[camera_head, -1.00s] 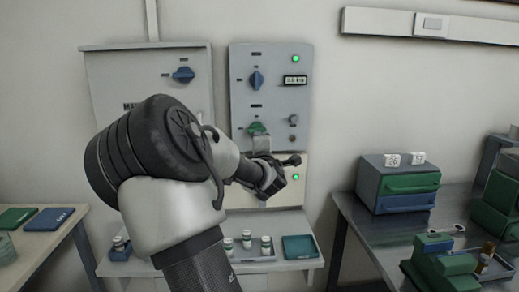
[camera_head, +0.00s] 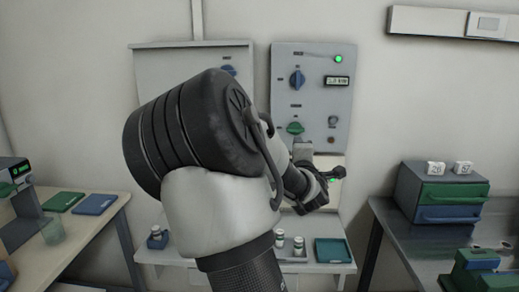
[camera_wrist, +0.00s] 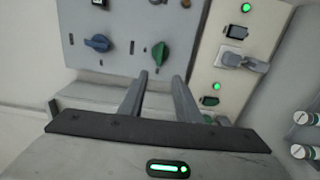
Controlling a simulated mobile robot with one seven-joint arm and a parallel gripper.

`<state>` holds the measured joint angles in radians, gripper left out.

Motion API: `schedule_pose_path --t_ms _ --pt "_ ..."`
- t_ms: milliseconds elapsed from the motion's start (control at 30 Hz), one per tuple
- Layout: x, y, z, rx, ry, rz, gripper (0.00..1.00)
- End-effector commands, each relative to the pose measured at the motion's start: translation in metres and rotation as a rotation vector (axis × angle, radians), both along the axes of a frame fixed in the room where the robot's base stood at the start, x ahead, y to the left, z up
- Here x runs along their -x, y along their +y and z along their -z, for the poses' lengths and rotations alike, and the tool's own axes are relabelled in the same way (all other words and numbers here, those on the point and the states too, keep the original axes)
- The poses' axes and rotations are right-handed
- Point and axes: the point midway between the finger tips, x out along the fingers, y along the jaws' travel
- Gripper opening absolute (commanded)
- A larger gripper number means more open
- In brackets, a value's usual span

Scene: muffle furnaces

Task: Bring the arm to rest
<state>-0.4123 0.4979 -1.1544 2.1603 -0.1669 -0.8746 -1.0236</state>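My gripper (camera_head: 322,190) is at the end of my bent arm, in front of the lower part of the grey control panel (camera_head: 284,82) in the head view. In the wrist view my gripper (camera_wrist: 160,76) shows two fingers standing apart, with nothing between them. Beyond the fingertips is the panel's green knob (camera_wrist: 161,56), with a blue knob (camera_wrist: 98,43) to its left. The green knob also shows in the head view (camera_head: 295,128). I cannot tell exactly how far the fingertips are from the panel. My arm hides part of the wall cabinet and the shelf.
A shelf with small jars (camera_head: 298,245) and a teal tray (camera_head: 331,250) is below the panel. A dark bench (camera_head: 412,246) with a drawer box (camera_head: 441,191) stands right. A light table (camera_head: 100,225) with flat blue and green items stands left. A connector (camera_wrist: 243,63) sits on the pale panel.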

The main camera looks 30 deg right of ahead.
Motion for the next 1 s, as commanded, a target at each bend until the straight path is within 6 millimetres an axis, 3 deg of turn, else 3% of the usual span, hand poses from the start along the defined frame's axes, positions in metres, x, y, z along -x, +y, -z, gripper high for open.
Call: schedule_pose_path --t_ms 233,333,400,467,533,700,800,1000 --pt "0.003 0.000 0.006 -0.058 -0.004 0.010 0.30" --pt "0.012 0.005 0.026 -0.244 -0.010 0.042 0.30" --pt "0.021 0.019 0.045 -0.446 -0.012 0.071 0.30" --pt "0.030 0.042 0.060 -0.642 -0.005 0.092 0.30" --pt "0.044 0.079 0.072 -0.862 0.017 0.112 0.30" --pt "0.095 0.183 0.073 -1.275 0.128 0.149 0.30" --pt "0.135 0.235 0.066 -1.414 0.209 0.183 0.30" --pt "0.209 0.297 0.060 -1.525 0.325 0.274 0.30"
